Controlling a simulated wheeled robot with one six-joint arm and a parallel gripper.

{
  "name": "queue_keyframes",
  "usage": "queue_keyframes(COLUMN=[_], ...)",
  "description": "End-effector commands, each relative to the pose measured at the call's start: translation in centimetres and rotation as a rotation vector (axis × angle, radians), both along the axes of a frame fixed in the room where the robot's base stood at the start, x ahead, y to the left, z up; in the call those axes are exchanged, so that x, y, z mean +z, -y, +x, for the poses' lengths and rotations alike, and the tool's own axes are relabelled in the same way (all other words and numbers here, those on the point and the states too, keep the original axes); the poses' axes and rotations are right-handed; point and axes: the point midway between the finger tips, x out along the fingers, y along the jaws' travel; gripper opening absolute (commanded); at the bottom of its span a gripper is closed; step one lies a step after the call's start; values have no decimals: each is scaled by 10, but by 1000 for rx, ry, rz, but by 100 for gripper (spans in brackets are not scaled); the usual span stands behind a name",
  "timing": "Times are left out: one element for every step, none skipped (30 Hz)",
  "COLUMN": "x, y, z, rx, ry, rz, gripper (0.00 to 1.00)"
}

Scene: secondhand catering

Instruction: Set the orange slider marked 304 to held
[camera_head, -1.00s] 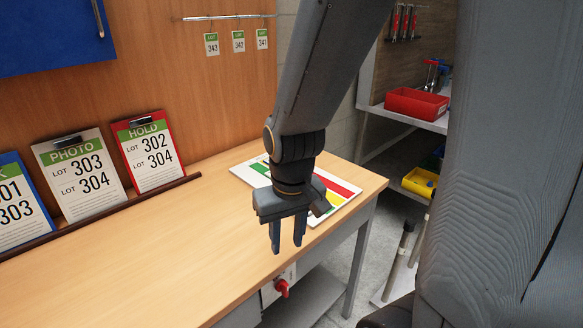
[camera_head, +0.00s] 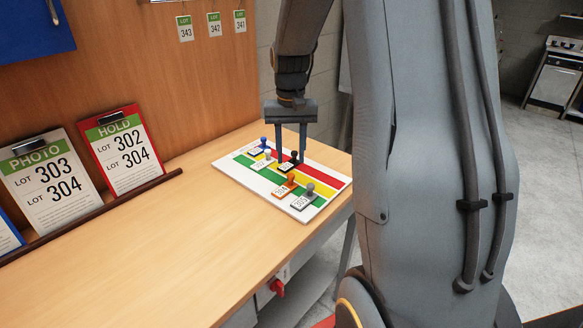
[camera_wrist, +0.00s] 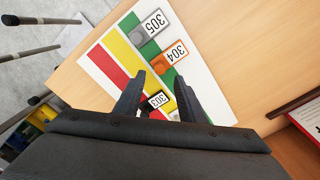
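The striped board (camera_head: 225,167) lies on the bench with green, yellow and red bands and several sliders. The orange slider marked 304 (camera_head: 290,182) is on the green band; it also shows in the wrist view (camera_wrist: 175,52), beyond my fingertips. My gripper (camera_head: 292,161) points down over the board, fingers apart and empty. In the wrist view my gripper (camera_wrist: 160,77) has the black slider marked 303 (camera_wrist: 160,99) showing between its fingers, nearer to me than the orange one. I cannot tell whether a finger touches anything. No held label on the board is readable.
The grey slider marked 305 (camera_wrist: 152,23) is beside the orange one. A red HOLD card (camera_head: 122,150) listing 302 and 304 leans against the back. The bench left of the board is clear.

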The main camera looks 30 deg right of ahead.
Motion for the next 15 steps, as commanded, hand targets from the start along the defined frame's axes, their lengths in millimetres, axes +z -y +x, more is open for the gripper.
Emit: queue_keyframes(x=[-8,-13,-19,-24,-28,-34,-37,-41,-45,-47,-49,-51,-53,-54,-55], y=[0,0,0,0,0,0,0,0,0,0,0,0,0,0,0], z=[-2,-2,-2,-2,-2,-2,-2,-2,-2,-1,-1,-1,-1,-1,-1], rx=[0,0,0,0,0,0,0,0,0,0,0,0,0,0,0], ry=[-5,-5,-5,-4,-5,-4,-3,-3,-3,-2,-1,-1,-1,-1,-1], rz=[1,1,1,1,1,1,1,0,0,1,0,0,0,0,0], gripper=[37,37,37,37,37,37,37,37,37,37,37,37,37,37,37])
